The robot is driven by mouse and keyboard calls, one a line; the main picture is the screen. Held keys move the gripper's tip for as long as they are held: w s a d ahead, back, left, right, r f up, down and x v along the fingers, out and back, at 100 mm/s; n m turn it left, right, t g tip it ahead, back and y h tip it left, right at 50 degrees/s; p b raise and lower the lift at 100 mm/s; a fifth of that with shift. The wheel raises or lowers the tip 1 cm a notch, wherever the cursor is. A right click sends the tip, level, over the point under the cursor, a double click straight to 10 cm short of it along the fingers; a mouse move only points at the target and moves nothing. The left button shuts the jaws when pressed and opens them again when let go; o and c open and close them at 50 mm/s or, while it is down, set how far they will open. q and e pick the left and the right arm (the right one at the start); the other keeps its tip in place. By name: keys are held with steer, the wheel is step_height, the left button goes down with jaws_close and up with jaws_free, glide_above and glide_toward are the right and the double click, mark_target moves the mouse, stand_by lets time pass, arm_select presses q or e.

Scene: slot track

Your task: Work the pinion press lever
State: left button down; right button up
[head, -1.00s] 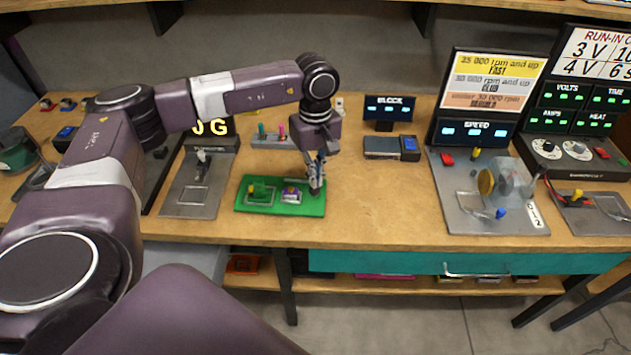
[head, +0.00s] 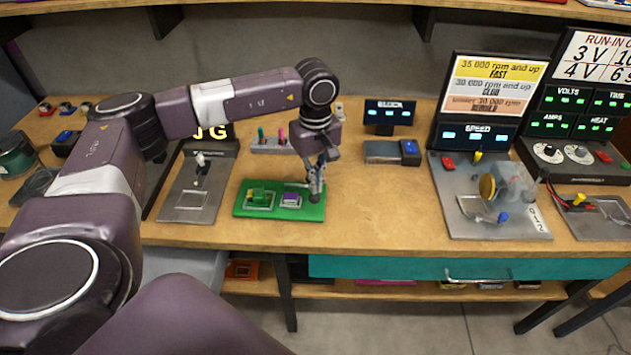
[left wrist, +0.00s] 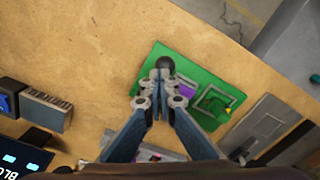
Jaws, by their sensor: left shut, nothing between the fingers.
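A green board (head: 240,207) lies near the table's front edge, with a green-and-yellow piece (head: 259,196) and a purple piece (head: 290,199) in framed spots on it. At its right end stands what looks like the press lever; its dark round knob (left wrist: 166,63) shows best in the left wrist view. My left gripper (head: 315,190) points down over that end. In the left wrist view its fingers (left wrist: 161,76) are shut with nothing between them, tips right at the knob; I cannot tell whether they touch it. The lever's shaft is mostly hidden by the fingers. My right gripper is not in view.
A grey block with a blue switch (head: 409,151) and the speed station (head: 448,215) are to the right. Bare table lies between.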

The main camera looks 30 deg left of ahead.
arm_select(q)
step_height(320, 180, up, 9)
steer(key=p, duration=0.4)
steer(key=shift+f, duration=0.2)
stand_by(0.6)
